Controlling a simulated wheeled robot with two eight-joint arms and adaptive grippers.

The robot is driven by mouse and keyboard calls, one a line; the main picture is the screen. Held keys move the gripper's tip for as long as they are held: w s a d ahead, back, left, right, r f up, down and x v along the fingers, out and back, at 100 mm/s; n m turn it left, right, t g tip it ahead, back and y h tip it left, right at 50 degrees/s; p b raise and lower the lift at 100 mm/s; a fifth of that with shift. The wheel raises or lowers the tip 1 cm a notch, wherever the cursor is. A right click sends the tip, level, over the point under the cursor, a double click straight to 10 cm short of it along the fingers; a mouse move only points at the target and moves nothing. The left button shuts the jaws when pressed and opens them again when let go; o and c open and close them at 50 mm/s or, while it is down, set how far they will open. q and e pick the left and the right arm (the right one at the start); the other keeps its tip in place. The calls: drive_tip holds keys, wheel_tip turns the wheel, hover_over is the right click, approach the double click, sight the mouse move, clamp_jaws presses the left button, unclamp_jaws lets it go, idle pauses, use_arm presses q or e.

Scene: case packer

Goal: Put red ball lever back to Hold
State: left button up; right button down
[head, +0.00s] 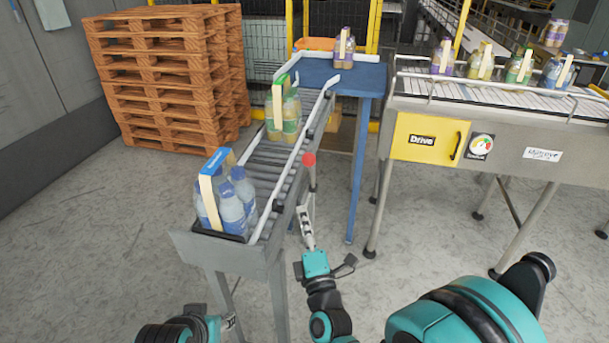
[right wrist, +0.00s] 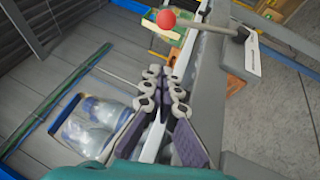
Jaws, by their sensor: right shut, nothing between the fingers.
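The red ball (head: 309,159) sits on the end of a short lever at the right side of the roller conveyor. In the right wrist view the ball (right wrist: 165,19) is at the top, and its grey arm (right wrist: 205,28) runs right to a pivot beside a pale label plate (right wrist: 252,52). The label's text is too small to read. My right gripper (head: 303,213) is shut and empty beside the conveyor, below the ball in the head view. In the right wrist view its closed fingers (right wrist: 165,78) are apart from the ball. My left gripper (head: 230,322) shows only partly at the bottom.
The roller conveyor (head: 262,228) carries a blue bottle pack (head: 232,207) at its near end and a green-handled pack (head: 290,117) farther up. A blue table (head: 363,78) stands behind, a drive conveyor (head: 392,150) to the right. Pallets (head: 165,85) are stacked at left.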

drive_tip(key=d+b+x, duration=0.2)
drive_tip(key=x, duration=1)
drive_tip(key=shift+w+d+r, duration=0.2)
drive_tip(key=shift+w+d, duration=0.15)
drive_tip(key=shift+d, duration=0.05)
